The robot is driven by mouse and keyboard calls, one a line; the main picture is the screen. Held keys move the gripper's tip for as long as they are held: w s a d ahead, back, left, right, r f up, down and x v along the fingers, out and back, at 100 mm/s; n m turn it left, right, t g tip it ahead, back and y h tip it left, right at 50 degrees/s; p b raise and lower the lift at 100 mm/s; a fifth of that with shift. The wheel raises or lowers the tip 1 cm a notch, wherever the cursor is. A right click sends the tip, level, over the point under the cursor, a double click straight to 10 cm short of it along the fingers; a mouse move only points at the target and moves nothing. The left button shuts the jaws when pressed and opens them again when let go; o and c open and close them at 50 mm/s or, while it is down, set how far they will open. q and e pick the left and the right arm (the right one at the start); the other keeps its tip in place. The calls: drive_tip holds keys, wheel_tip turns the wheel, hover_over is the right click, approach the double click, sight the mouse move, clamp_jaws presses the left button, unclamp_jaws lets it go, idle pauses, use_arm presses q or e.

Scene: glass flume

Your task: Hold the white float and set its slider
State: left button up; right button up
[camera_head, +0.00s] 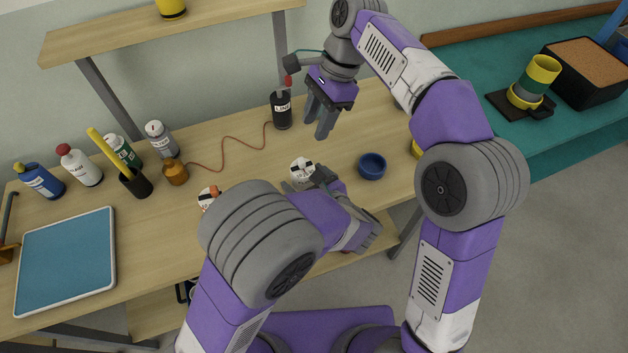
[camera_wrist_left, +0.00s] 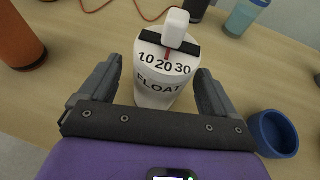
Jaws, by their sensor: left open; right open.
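The white float (camera_head: 302,168) stands on the wooden table; in the left wrist view the float (camera_wrist_left: 155,98) shows the word FLOAT and a scale of 10, 20, 30. Its white slider (camera_wrist_left: 176,28) sits on a black band at the top, with a red mark close to 20. My left gripper (camera_head: 322,182) is open, its fingers on either side of the float with gaps visible in the wrist view. My right gripper (camera_head: 322,120) is open and empty, fingers pointing down, above the table behind the float. My left arm hides part of the table front.
A blue bowl (camera_head: 372,166) stands right of the float. A black bottle (camera_head: 281,110) with a red top and an orange cord is behind. An orange-and-white item (camera_head: 208,196) is partly hidden by my left arm. Several bottles and a blue tray (camera_head: 66,262) are at left.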

sight(302, 160)
use_arm(q)
drive_tip(key=shift+x, duration=0.9)
drive_tip(key=shift+c, duration=0.5)
drive_tip(key=c, duration=1)
drive_tip(key=shift+c, duration=0.3)
use_arm(e)
drive_tip(key=shift+o, duration=0.4)
use_arm(q)
drive_tip(key=shift+s, duration=0.1)
use_arm(e)
drive_tip(key=shift+m+y, duration=0.3)
drive_tip(key=shift+m, duration=0.3)
drive_tip(key=x, duration=1)
drive_tip(key=shift+d+f, duration=0.1)
drive_tip(key=shift+d, duration=0.15)
